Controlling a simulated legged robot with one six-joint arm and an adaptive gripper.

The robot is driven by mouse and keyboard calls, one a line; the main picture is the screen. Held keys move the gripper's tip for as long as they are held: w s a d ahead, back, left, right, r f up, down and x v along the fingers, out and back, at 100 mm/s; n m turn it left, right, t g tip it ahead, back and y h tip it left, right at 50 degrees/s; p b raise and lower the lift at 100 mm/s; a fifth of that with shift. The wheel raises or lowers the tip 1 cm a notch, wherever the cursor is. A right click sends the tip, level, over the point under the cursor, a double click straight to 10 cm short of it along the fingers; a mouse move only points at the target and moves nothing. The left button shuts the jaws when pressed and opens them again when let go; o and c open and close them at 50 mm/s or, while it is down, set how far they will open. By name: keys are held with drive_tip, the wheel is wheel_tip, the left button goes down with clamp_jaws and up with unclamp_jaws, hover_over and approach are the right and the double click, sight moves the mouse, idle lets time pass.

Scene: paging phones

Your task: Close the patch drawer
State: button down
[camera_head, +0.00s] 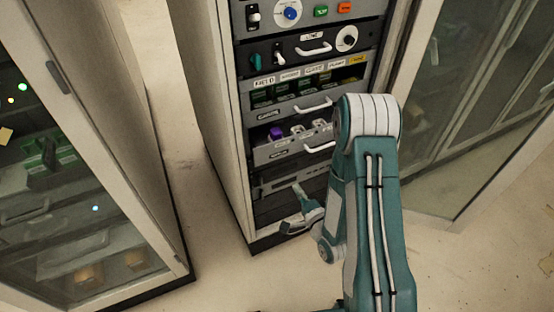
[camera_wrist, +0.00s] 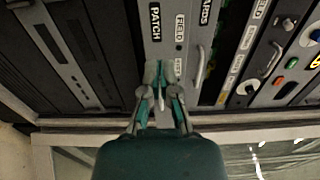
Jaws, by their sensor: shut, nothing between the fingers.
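The patch drawer (camera_head: 290,152) is in the middle cabinet in the head view, below the drawer marked CARDS. It stands pulled out, with a purple piece and pale pieces showing inside and a white handle (camera_head: 320,147) on its front. In the wrist view its grey front (camera_wrist: 156,45) with the PATCH label lies straight ahead of the fingers. My gripper (camera_head: 297,188) is below the drawer front in the head view; in the wrist view its shut fingers (camera_wrist: 162,88) overlap the lower end of the grey front. I cannot tell whether they touch it.
The CARDS drawer (camera_head: 290,105) and panels with knobs and buttons sit above. A glass-fronted cabinet (camera_head: 75,190) stands at left and another (camera_head: 470,120) at right. Bare floor (camera_head: 185,130) shows between the left and middle cabinets. My arm hides part of the rack's right side.

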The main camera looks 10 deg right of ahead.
sight(274, 154)
drive_tip(key=x, duration=1.3)
drive_tip(key=shift+w+a, duration=0.15)
drive_tip(key=shift+w, duration=0.2)
drive_tip(key=x, duration=0.7)
drive_tip(key=shift+w+a+f, duration=0.1)
drive_tip(key=shift+w+a, duration=0.05)
drive_tip(key=shift+w, duration=0.5)
